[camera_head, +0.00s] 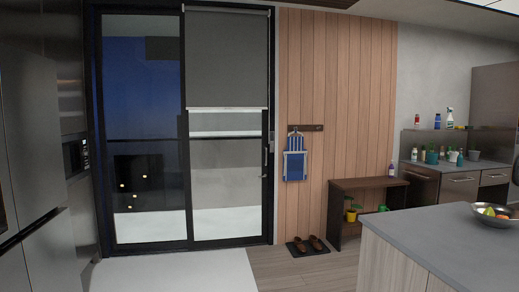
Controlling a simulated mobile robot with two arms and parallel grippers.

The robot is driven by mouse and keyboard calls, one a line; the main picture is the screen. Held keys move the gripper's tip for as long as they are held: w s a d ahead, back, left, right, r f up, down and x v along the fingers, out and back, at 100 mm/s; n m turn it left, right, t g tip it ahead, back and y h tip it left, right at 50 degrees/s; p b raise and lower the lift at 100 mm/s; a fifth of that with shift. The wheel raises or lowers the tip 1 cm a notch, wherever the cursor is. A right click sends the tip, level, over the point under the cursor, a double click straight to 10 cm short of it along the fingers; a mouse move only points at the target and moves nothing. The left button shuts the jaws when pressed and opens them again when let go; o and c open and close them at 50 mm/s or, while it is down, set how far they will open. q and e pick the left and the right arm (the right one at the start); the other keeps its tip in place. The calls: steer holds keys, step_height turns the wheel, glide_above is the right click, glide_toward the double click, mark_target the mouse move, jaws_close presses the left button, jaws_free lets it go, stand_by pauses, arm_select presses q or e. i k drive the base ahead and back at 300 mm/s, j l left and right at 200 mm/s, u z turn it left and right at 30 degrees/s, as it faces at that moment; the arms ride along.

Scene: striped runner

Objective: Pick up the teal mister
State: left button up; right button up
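A small teal object (431,156), possibly the teal mister, stands among several small bottles and pots on the grey-topped cabinet at the right. It is far off and too small for me to make out a spray head. A white spray bottle (450,118) with some blue-green on it stands on the raised ledge behind. Neither of my grippers shows in the head view.
A grey island counter (440,232) with a metal fruit bowl (497,213) fills the lower right, in front of the cabinet (459,186). A dark bench (369,184) stands by the wood wall, with shoes on a mat (308,247) beside it. Floor left of the island is clear.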

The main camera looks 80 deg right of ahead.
mark_target(460, 160)
steer(key=z, duration=4.1)
